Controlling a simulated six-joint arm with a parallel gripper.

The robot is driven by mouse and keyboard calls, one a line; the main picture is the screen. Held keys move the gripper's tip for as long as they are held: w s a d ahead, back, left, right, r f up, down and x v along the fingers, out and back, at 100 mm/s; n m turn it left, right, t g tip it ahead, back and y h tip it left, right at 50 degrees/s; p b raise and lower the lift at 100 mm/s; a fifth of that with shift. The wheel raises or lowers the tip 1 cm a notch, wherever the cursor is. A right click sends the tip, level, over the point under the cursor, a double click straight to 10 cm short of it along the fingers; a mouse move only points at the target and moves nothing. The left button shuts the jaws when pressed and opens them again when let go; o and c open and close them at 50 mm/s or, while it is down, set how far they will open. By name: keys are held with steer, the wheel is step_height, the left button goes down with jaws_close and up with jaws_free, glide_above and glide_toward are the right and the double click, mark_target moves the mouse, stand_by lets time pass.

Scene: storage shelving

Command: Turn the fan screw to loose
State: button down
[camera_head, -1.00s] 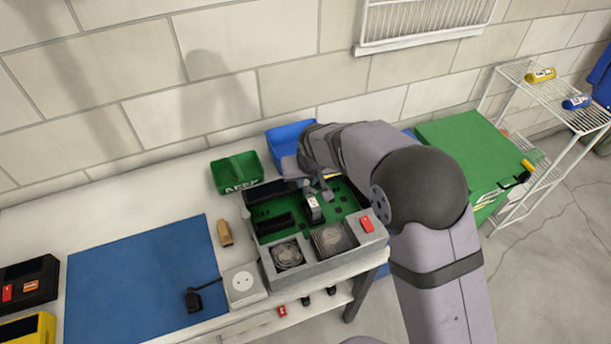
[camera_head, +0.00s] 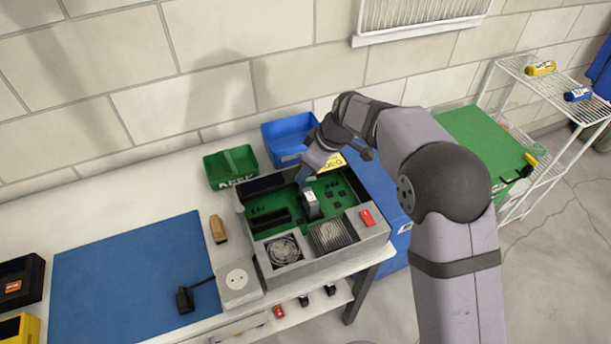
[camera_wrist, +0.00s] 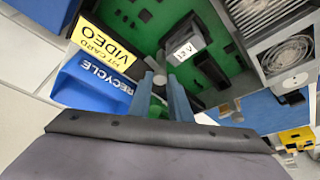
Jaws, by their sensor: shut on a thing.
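An open grey case (camera_head: 325,267) holds a green circuit board (camera_head: 343,196). A round fan (camera_head: 284,251) sits in its front left, and also shows in the wrist view (camera_wrist: 287,57). A dark block with a white label, reading 12V (camera_wrist: 184,45), stands on the board (camera_head: 312,208). My gripper (camera_head: 303,178) points down at the board just behind this block. In the wrist view its two blue-grey fingers (camera_wrist: 161,80) are closed around a small grey round piece (camera_wrist: 160,83), which appears to be the screw. Its lower part is hidden.
A ribbed heat sink (camera_head: 331,236) and red switch (camera_head: 367,218) are on the case. A blue bin (camera_head: 284,141) and green bin (camera_head: 230,166) stand behind it. A yellow VIDEO card (camera_wrist: 105,45) is close to my gripper. A blue mat (camera_head: 130,280) lies left.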

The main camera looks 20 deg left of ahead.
steer(key=shift+w+n, duration=0.1)
steer(key=shift+n, duration=0.5)
steer(key=shift+g, duration=0.3)
steer(key=c, duration=1.6)
jaws_free()
steer(key=shift+c, duration=0.2)
steer(key=shift+r+b, duration=0.1)
steer(key=shift+b, duration=0.2)
steer(key=v, duration=0.7)
steer(key=shift+b, duration=0.45)
steer(key=shift+d+r, duration=0.1)
